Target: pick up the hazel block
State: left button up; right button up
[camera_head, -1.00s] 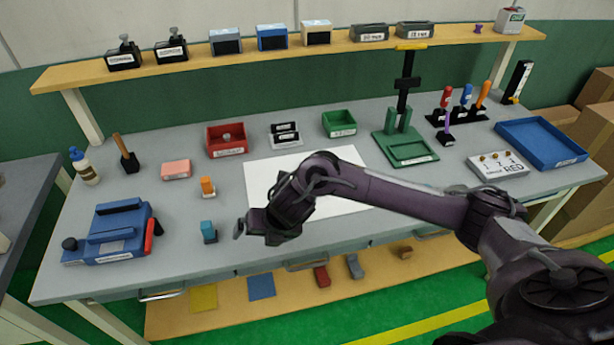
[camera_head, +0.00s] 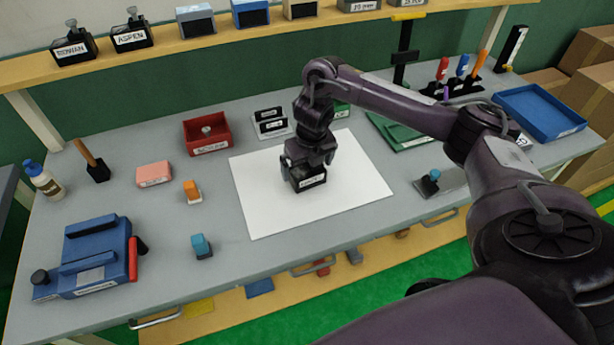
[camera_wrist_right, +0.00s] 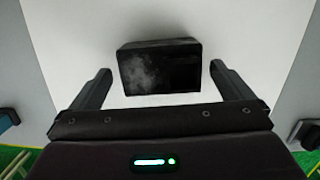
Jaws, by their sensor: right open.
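A dark block (camera_head: 300,182) with a white label stands on the white sheet (camera_head: 265,212) in the middle of the bench. Its label is too small to read, so I cannot tell if it is the hazel one. My right gripper (camera_head: 309,160) points down directly over this block and hides part of its top. In the wrist view the right gripper (camera_wrist_right: 160,72) is open, a finger on either side of the black block (camera_wrist_right: 160,68), with gaps on both sides. I cannot tell how deep the fingers reach. My left gripper is not in view.
The back shelf (camera_head: 160,41) holds similar black blocks labelled rowan (camera_head: 75,47) and aspen (camera_head: 131,36). A red bin (camera_head: 207,132) and a small black labelled holder (camera_head: 271,121) stand behind the sheet. An orange stamp (camera_head: 192,191) and a teal one (camera_head: 201,246) stand left.

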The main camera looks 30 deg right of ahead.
jog(key=f, duration=0.3)
jog(key=shift+w+d, duration=0.1)
jog(key=shift+w, duration=0.2)
jog(key=c, duration=0.6)
jog(key=shift+c, duration=1.2)
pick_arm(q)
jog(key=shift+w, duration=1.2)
pick_arm(e)
jog(key=shift+r, duration=0.1)
jog(key=shift+c, duration=0.8)
